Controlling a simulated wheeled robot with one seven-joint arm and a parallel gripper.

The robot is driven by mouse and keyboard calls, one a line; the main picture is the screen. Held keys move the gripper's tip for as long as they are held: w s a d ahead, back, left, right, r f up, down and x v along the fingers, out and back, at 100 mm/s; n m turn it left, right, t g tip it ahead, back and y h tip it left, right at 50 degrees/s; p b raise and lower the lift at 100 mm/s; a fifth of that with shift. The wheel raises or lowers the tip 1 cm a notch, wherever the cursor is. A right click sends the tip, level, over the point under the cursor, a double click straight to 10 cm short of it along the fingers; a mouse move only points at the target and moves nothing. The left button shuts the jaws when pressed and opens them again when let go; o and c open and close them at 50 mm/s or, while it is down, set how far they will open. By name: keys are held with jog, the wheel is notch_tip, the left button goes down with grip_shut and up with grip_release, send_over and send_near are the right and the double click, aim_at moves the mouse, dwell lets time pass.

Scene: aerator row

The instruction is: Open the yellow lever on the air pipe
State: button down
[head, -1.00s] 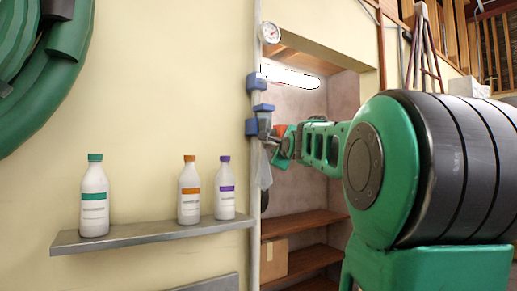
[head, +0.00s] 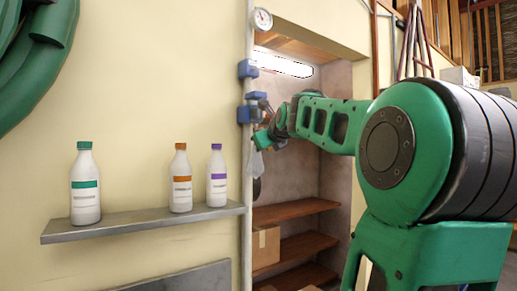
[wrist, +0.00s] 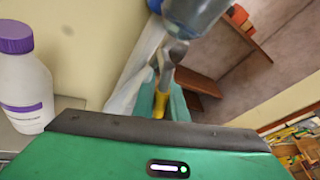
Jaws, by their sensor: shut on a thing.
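The air pipe (head: 246,190) runs upright along the wall with blue fittings. The valve's blue body (wrist: 195,14) shows at the top of the wrist view, with a grey metal shank below it. The shank ends in the yellow lever (wrist: 160,104), which hangs down between my fingers. My gripper (wrist: 162,106) is shut on the yellow lever. In the head view my gripper (head: 264,139) is beside the pipe, just below the lower blue fitting (head: 248,114). There the yellow lever is hidden by my gripper.
A translucent bag-like piece (head: 256,162) hangs beside the pipe, close to my gripper. A metal shelf (head: 150,222) with three white bottles (head: 217,178) is left of the pipe. A recess with wooden shelves (head: 300,210) opens at right. A round gauge (head: 263,19) is above.

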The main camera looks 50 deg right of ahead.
jog(key=shift+w+a+f, duration=0.1)
jog(key=shift+a+f, duration=0.05)
jog(key=shift+f, duration=0.35)
jog(key=c, duration=1.8)
grip_release()
jog(key=shift+w, duration=0.1)
jog(key=shift+o, duration=0.2)
jog(key=shift+r, duration=0.25)
